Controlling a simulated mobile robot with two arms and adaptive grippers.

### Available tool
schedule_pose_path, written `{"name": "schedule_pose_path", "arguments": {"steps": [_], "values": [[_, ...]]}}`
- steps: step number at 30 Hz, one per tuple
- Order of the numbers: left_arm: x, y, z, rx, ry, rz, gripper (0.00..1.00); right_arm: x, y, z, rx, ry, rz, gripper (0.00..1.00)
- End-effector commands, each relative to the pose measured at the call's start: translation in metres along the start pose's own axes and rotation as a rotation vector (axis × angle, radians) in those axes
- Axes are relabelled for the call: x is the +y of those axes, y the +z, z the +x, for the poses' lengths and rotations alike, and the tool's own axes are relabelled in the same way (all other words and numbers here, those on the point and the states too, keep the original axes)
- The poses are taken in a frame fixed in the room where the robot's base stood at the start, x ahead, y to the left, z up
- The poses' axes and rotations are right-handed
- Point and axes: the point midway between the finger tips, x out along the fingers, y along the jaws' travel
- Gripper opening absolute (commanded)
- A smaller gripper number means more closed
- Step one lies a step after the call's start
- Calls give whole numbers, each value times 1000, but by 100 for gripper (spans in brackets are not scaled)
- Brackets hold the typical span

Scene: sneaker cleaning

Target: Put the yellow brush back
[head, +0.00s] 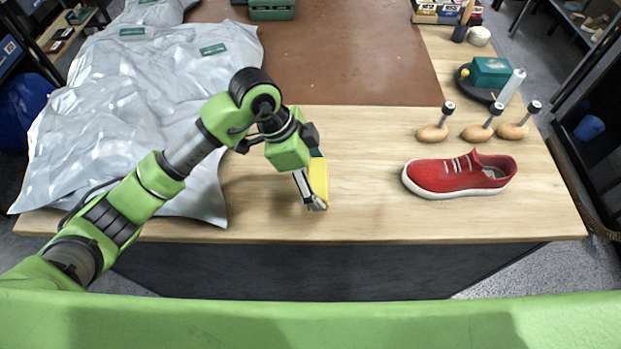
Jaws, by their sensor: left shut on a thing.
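A yellow brush (319,177) is in my left gripper (312,203), over the front middle of the wooden table. The gripper is shut on the brush, which hangs roughly upright. Part of the brush is hidden behind the green gripper body, and I cannot tell whether its lower end touches the table. My right gripper is not in view. A red sneaker (450,176) with a white sole lies on the table to the right of the left gripper, apart from it.
Several wooden shoe-tree pieces with dark knobs (433,132) stand behind the sneaker. A dark round tray (466,83) holds a green box (491,71) at the back right. Silvery plastic bags (130,110) cover the table's left. The wood (365,215) between gripper and sneaker is clear.

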Motion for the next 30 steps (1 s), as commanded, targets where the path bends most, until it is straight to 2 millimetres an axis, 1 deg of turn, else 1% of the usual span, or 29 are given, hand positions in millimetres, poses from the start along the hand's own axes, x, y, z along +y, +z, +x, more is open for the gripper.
{"name": "schedule_pose_path", "arguments": {"steps": [1,5,8,12,15,26,27,28,30], "values": [[-3,5,2,-1,1,-2,62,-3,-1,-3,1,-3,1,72],[-8,11,8,0,0,0,62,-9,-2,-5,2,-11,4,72],[-13,20,14,-2,1,-2,62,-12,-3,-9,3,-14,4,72],[-12,28,35,0,3,-2,62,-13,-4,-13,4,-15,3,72],[-13,30,42,0,0,1,62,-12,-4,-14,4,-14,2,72],[-13,32,46,0,0,1,62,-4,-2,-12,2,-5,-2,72],[-13,32,46,0,-1,1,90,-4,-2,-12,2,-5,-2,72],[-13,32,46,0,0,1,96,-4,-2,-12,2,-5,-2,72],[-12,32,46,0,0,1,96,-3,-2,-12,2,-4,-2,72]]}}
